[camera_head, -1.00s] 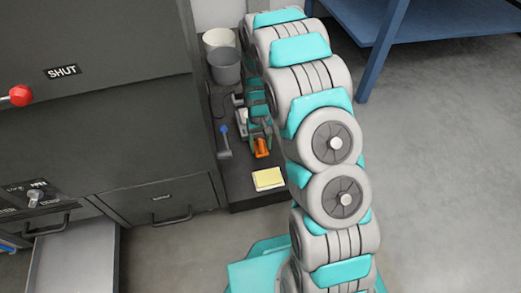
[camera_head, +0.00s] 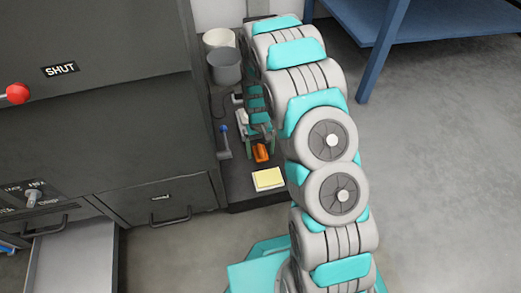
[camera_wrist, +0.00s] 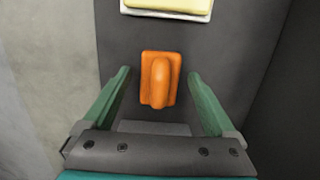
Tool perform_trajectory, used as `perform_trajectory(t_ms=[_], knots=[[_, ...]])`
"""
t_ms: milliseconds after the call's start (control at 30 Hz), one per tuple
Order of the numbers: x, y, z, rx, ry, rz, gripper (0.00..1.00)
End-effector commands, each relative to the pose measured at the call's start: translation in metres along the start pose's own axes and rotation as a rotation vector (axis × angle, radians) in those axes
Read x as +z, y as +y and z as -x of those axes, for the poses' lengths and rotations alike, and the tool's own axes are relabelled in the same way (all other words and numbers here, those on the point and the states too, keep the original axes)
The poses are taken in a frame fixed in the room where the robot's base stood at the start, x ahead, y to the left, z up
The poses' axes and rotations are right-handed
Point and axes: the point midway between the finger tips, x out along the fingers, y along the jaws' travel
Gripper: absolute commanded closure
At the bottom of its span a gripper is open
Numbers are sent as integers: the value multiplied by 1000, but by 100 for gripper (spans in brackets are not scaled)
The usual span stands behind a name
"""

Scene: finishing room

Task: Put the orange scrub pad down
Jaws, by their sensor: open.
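The orange scrub pad (camera_head: 261,152) lies on a dark low surface (camera_head: 240,184) beside the cabinet. In the wrist view the pad (camera_wrist: 159,82) shows a raised grip along its middle and a flat base. My gripper (camera_wrist: 158,90) is open, with one green finger on each side of the pad and a visible gap on both sides. In the head view my gripper (camera_head: 258,138) is partly hidden by my arm, just behind the pad.
A yellow pad (camera_head: 268,179) lies at the surface's front end. A blue-handled tool (camera_head: 224,140) lies to the left. Grey (camera_head: 226,66) and white (camera_head: 218,38) buckets stand behind. The dark cabinet (camera_head: 100,120) borders the left, with an open drawer (camera_head: 72,262).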

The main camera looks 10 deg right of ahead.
Motion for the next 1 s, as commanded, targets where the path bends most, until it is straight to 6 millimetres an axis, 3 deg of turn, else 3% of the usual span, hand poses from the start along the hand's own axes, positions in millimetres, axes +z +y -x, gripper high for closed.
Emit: perform_trajectory(t_ms=[200, 367, 800, 1000], knots=[[0, 0, 3, 0, 1, 0, 8], [0, 0, 17, 0, 3, 0, 8], [0, 0, 101, 0, 3, 1, 8], [0, 0, 121, 0, 0, 0, 8]])
